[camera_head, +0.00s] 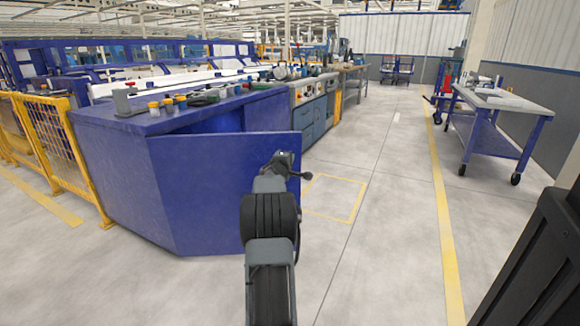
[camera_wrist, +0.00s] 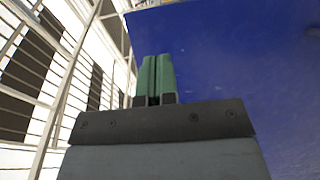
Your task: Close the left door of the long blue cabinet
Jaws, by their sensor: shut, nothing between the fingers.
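The long blue cabinet (camera_head: 105,175) stands at the left in the head view. A blue door panel (camera_head: 205,195) stands open at its near end, with a dark gap behind its top edge. My gripper (camera_head: 284,160) is in front of the door's upper right part, close to its free edge. In the wrist view the green fingers (camera_wrist: 154,80) are shut together and empty. The blue door surface (camera_wrist: 240,70) fills the right side there, and its edge runs close by the fingers. I cannot tell whether they touch it.
Small jars and tools (camera_head: 170,103) lie on the cabinet top. A yellow mesh fence (camera_head: 50,145) stands at the left. Grey-blue workbenches (camera_head: 315,105) continue behind. A wheeled blue table (camera_head: 495,105) stands at the right. The floor (camera_head: 385,220) between is clear, with yellow lines.

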